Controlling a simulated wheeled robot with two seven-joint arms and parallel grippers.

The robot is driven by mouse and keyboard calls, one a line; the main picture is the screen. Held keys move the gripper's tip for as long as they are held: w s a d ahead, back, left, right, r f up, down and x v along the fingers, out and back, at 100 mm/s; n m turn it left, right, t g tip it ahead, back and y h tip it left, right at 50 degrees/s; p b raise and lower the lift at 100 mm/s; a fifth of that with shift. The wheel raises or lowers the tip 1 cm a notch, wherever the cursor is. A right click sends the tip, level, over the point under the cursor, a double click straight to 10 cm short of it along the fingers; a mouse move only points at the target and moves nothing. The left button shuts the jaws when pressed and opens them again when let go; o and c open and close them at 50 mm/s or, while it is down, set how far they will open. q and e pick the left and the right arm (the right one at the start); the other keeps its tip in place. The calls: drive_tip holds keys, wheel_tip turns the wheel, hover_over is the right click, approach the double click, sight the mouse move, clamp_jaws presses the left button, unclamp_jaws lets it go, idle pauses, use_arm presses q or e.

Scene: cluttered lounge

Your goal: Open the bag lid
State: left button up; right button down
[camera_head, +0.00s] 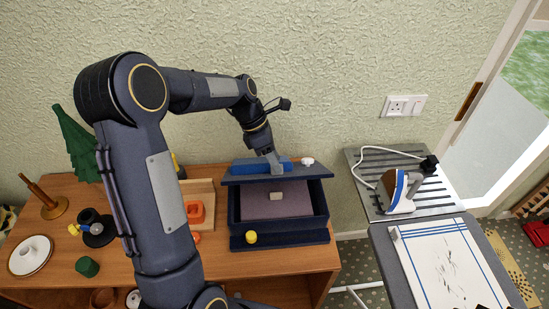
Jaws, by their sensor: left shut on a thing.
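The bag (237,209) is a dark navy box on the wooden cabinet top, against the wall side. Its lid (310,173) is tilted up at the back, and the bag's inside shows, with a mauve floor and a small beige piece in it. My left gripper (276,165) reaches down from behind and is shut on the lid near the middle of its upper edge. The fingertips are small in the picture, and the exact contact is hard to see. My right gripper is not in view.
A blue block (246,167) and a white piece (307,161) show at the lid's top edge. A yellow round piece (251,237) is at the bag's front. An orange object (195,211) is left of the bag. An iron (398,191) stands on a board at right.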

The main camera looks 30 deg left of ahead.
use_arm(q)
drive_tip(key=shift+a, duration=0.15)
drive_tip(key=shift+r, duration=0.1)
drive_tip(key=v, duration=0.7)
drive_tip(key=shift+r+b, duration=0.3)
drive_tip(key=shift+b, duration=0.15)
